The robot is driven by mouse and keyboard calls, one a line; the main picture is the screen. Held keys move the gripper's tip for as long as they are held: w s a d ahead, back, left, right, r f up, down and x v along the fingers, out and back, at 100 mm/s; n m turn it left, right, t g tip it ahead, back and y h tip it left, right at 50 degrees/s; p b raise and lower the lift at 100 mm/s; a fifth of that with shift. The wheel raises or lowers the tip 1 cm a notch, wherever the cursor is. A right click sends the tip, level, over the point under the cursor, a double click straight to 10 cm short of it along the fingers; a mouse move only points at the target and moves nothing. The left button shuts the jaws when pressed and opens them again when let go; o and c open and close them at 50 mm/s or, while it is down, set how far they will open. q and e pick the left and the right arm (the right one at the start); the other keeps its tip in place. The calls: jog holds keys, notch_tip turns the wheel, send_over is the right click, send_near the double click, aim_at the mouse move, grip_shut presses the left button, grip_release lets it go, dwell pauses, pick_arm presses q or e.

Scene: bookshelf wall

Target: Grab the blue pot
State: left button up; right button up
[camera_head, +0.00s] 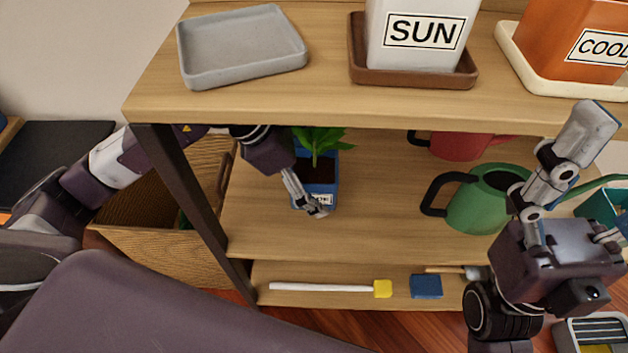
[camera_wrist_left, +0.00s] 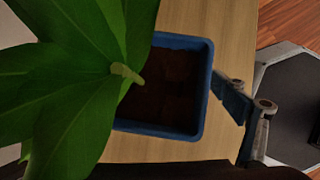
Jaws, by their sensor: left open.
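The blue pot (camera_head: 325,190) stands on the middle shelf with dark soil, a leafy green plant and a small white label, partly hidden behind my left gripper (camera_head: 308,195). In the left wrist view the pot (camera_wrist_left: 208,90) shows its square rim and soil, with large leaves covering its left part. One left finger (camera_wrist_left: 236,102) is beside the rim's right corner; I cannot tell whether it touches. The other finger is not clearly seen. The left gripper is open. My right gripper (camera_head: 590,165) is at the right, in front of the shelves, with its fingers apart and nothing between them.
The top shelf holds a grey tray (camera_head: 243,48), a white SUN pot (camera_head: 420,35) and an orange pot (camera_head: 575,40). A green watering can (camera_head: 475,208) and a red one (camera_head: 460,146) stand right of the blue pot. A dark post (camera_head: 190,200) is beside my left arm.

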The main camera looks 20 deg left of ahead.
pick_arm(q)
jog(key=c, duration=1.7)
jog(key=shift+c, duration=0.6)
jog(key=shift+w+r, duration=0.1)
jog(key=shift+r, duration=0.15)
